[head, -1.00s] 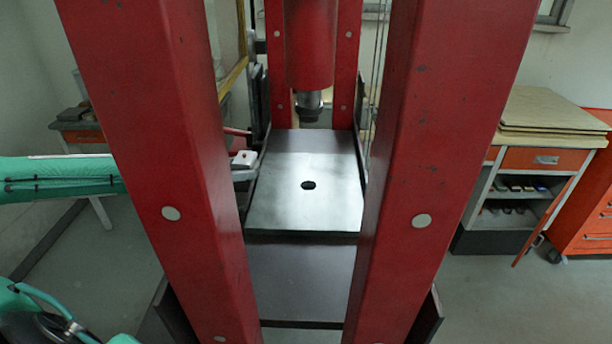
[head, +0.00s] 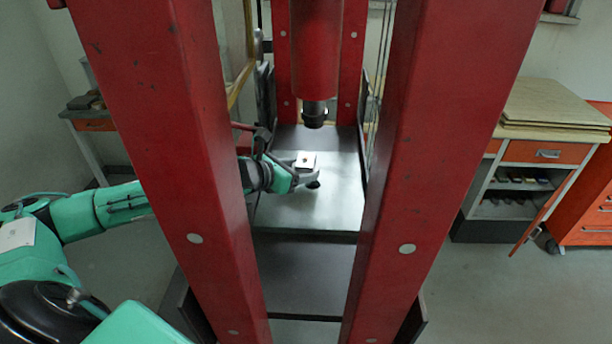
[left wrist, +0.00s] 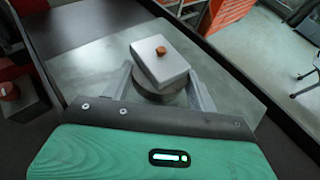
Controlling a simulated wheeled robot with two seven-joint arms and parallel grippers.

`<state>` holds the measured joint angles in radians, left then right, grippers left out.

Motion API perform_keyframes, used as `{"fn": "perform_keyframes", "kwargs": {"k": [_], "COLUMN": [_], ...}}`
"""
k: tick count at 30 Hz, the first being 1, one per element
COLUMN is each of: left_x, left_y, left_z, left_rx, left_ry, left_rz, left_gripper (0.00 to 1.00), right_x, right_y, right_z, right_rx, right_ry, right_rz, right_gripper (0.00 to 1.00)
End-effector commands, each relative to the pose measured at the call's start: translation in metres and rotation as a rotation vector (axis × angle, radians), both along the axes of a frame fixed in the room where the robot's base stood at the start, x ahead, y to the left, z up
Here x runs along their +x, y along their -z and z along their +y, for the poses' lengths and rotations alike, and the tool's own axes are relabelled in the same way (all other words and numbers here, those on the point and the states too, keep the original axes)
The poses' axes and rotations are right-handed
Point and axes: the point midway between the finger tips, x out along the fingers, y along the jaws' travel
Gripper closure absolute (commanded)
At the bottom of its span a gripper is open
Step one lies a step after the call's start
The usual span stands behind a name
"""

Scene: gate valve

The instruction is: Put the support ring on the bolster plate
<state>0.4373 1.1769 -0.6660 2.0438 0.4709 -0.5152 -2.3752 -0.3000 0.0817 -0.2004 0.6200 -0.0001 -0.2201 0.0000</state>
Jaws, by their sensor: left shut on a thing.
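My left gripper (head: 309,177) reaches in from the left between the red columns and is over the middle of the bolster plate (head: 300,215), a bright grey metal slab. In the left wrist view, its two fingers (left wrist: 158,90) are shut on a dark round piece, which I take as the support ring (left wrist: 152,94). A pale rectangular block (left wrist: 160,62) with a copper-coloured knob lies over the ring and hides much of it; the block also shows in the head view (head: 306,160). I cannot tell whether the ring touches the plate. My right gripper is not in view.
Two red press columns (head: 165,130) (head: 425,130) frame the opening in front. The red ram (head: 316,50) with its dark tip (head: 314,113) hangs above the back of the plate. A wooden-topped cabinet (head: 550,110) stands at right. The plate's front part is clear.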

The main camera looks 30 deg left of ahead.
Motion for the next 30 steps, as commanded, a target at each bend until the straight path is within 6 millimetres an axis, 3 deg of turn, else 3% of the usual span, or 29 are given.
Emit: {"fn": "perform_keyframes", "kwargs": {"k": [6, 11, 21, 30], "left_x": [0.008, 0.008, 0.008, 0.008], "left_y": [-0.003, 0.002, 0.03, 0.033], "left_z": [-0.016, -0.017, -0.017, -0.017], "left_rx": [-0.002, -0.002, -0.001, 0.0], "left_ry": [0.001, 0.0, 0.001, 0.002], "left_rz": [-0.005, -0.002, -0.003, -0.003], "left_gripper": [1.0, 1.0, 1.0, 1.0], "right_x": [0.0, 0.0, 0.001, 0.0], "right_y": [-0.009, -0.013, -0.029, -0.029], "right_z": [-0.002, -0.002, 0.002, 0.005], "right_rx": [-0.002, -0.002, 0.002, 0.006], "right_ry": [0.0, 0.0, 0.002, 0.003], "right_rz": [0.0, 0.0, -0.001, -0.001], "right_gripper": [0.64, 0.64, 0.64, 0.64]}}
